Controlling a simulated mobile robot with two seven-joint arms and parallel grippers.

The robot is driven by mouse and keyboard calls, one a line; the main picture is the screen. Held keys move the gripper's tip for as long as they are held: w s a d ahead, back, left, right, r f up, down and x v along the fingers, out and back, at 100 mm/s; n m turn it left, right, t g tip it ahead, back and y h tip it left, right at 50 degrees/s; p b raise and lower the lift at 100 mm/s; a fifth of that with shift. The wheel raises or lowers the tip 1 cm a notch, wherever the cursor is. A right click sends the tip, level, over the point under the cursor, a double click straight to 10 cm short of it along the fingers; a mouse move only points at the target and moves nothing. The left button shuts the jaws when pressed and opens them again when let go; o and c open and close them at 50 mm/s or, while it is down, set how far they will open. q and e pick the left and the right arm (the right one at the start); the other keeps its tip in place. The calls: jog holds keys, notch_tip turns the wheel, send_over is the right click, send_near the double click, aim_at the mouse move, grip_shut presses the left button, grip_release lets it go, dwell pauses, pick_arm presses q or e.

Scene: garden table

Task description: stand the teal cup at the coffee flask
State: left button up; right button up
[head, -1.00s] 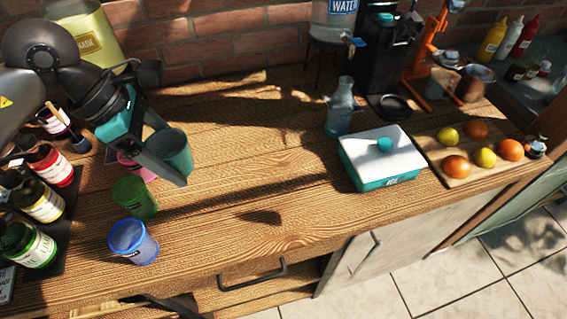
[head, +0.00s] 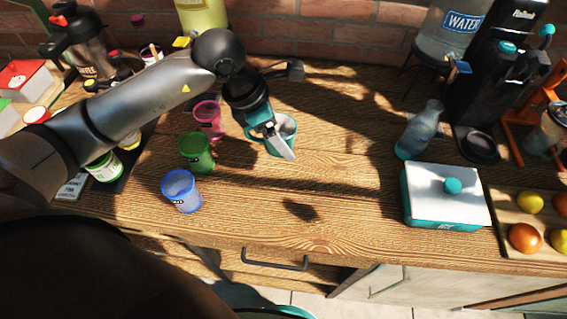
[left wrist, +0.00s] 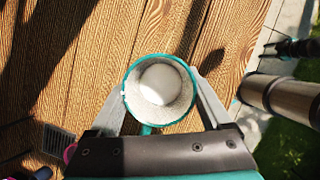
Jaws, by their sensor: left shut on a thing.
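The teal cup (head: 288,124) is in my left gripper (head: 277,140), right of the pink cup in the head view. The fingers and arm hide part of it. In the left wrist view the teal cup (left wrist: 160,64) shows from above between the two fingers, with its pale inside visible and nothing clearly in it. I cannot tell how high it is above the table. The coffee flask (head: 88,50), metal with a black and red top, stands at the far left back, beyond my left arm. My right gripper is not in view.
Pink (head: 209,119), green (head: 196,152) and blue (head: 182,190) cups stand left of the teal cup. Paint jars (head: 104,166) lie partly behind my arm. A glass carafe (head: 419,132) and a white-lidded teal box (head: 445,192) stand right. The middle table is clear.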

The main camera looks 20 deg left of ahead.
aim_at(287, 172)
pick_arm(q)
notch_tip(287, 172, down, 10)
jog(key=shift+f, duration=0.1)
dwell(0.4)
jog(key=shift+f+b, duration=0.1)
jog(key=shift+b, duration=0.25)
jog(key=o, duration=1.1)
jog(key=shift+c, duration=0.2)
jog(key=shift+o, duration=1.3)
